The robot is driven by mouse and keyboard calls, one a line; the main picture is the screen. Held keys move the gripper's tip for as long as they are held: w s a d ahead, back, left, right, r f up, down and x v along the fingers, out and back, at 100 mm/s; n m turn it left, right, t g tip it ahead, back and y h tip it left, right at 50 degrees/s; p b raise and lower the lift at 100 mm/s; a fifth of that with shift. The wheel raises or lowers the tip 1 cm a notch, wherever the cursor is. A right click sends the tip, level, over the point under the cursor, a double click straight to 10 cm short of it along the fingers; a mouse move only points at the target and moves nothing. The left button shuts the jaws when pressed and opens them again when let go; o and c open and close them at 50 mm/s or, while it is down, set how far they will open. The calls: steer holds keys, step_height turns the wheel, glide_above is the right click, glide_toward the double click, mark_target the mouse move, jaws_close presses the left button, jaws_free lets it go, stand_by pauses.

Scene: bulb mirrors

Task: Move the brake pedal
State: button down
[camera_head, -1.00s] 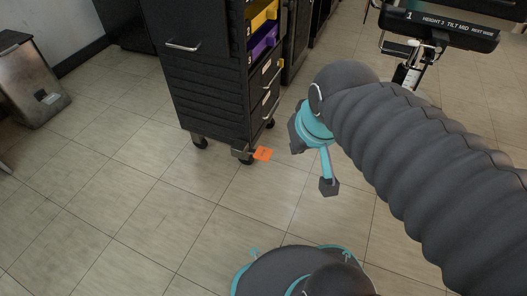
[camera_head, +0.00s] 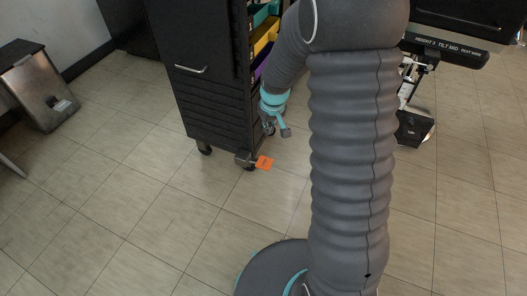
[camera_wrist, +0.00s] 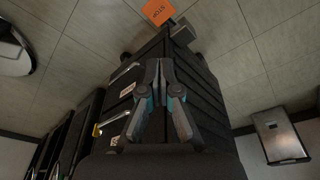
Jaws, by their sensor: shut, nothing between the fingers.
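The brake pedal is an orange tab (camera_head: 264,162) low at the front corner of the black drawer cart (camera_head: 215,115), just above the floor. In the wrist view the orange pedal (camera_wrist: 158,11) is at the top edge, with dark lettering on it and a grey bracket beside it. My gripper (camera_wrist: 160,64) is shut and empty; its two fingertips meet below the pedal in that picture, apart from it. In the head view my teal wrist is in front of the cart's side, above the pedal, and the fingers are small and hard to make out.
The cart stands on castors and has yellow and purple bins (camera_head: 265,32) in its open side. A metal bin (camera_head: 38,85) stands at the left. A black stand with a label (camera_head: 445,45) is at the right. The tiled floor in front of the cart is clear.

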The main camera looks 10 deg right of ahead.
steer(key=g+p, duration=0.1)
steer(key=p, duration=0.2)
glide_above(266, 164)
step_height(266, 164, down, 14)
steer(key=shift+s+d+f+n, duration=0.1)
steer(key=shift+s+f+n, duration=0.1)
steer(key=shift+n, duration=0.2)
steer(key=shift+f, duration=0.1)
steer(key=shift+w+f+b, duration=0.15)
steer(key=shift+f+b, duration=0.6)
steer(key=shift+f, duration=0.95)
steer(key=shift+w+f+b, duration=0.1)
steer(key=shift+f+b, duration=0.6)
steer(key=shift+f, duration=1)
step_height(266, 164, down, 3)
steer(key=b, duration=0.2)
steer(key=shift+b, duration=0.4)
steer(key=shift+r, duration=0.1)
steer(key=s, duration=0.2)
steer(key=r, duration=0.1)
steer(key=shift+s+d, duration=0.35)
steer(key=shift+s, duration=0.05)
